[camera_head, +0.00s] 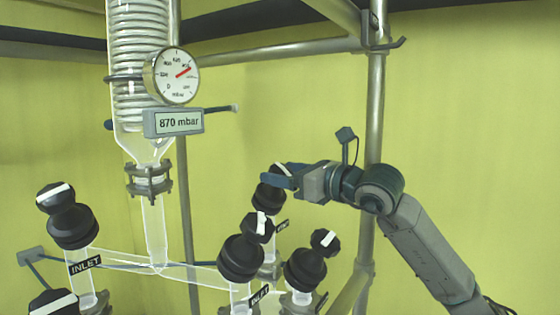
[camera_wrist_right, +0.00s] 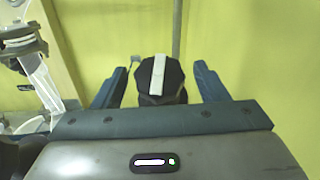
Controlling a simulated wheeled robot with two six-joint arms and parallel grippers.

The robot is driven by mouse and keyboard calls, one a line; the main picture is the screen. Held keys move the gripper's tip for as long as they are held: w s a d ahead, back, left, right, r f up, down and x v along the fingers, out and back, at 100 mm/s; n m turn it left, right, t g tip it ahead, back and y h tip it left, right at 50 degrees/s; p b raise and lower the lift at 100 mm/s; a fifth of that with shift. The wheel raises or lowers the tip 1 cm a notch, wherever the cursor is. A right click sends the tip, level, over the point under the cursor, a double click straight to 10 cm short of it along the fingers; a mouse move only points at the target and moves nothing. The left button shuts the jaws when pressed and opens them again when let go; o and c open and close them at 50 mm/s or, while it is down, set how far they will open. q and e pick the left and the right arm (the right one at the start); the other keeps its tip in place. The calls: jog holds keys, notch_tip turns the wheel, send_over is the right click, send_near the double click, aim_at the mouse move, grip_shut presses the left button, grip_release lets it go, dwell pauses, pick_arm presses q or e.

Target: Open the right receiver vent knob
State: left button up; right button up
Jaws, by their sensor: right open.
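A black vent knob (camera_head: 268,198) stands on a glass neck at the back of the valve group. My right gripper (camera_head: 276,177) is at the knob's top, coming in from the right. In the right wrist view the black knob top (camera_wrist_right: 175,80) with a white stripe lies between the two blue fingers. The fingers are open, one on each side, with a visible gap to the knob. The stripe runs nearly along the fingers. My left gripper is not in view.
Other black knobs stand close by: one in front (camera_head: 241,257), one to the right (camera_head: 305,268), and an inlet knob (camera_head: 72,227) at left. A gauge (camera_head: 172,75) and an 870 mbar display (camera_head: 174,122) hang above. A metal post (camera_head: 375,130) stands behind my right arm.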

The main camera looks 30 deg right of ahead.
jog(key=shift+w+a+p, duration=0.25)
jog(key=shift+w+p, duration=0.15)
jog(key=shift+w, duration=0.25)
jog(key=shift+c, duration=0.2)
jog(key=c, duration=1)
jog(key=shift+o, duration=0.2)
jog(key=shift+f+n+g+y+b, duration=0.15)
jog(key=shift+n+g+y+b, duration=0.25)
jog(key=shift+n+y+b, duration=0.4)
jog(key=shift+n+g+y, duration=0.6)
jog(key=shift+n+y, duration=0.4)
jog(key=shift+n, duration=0.3)
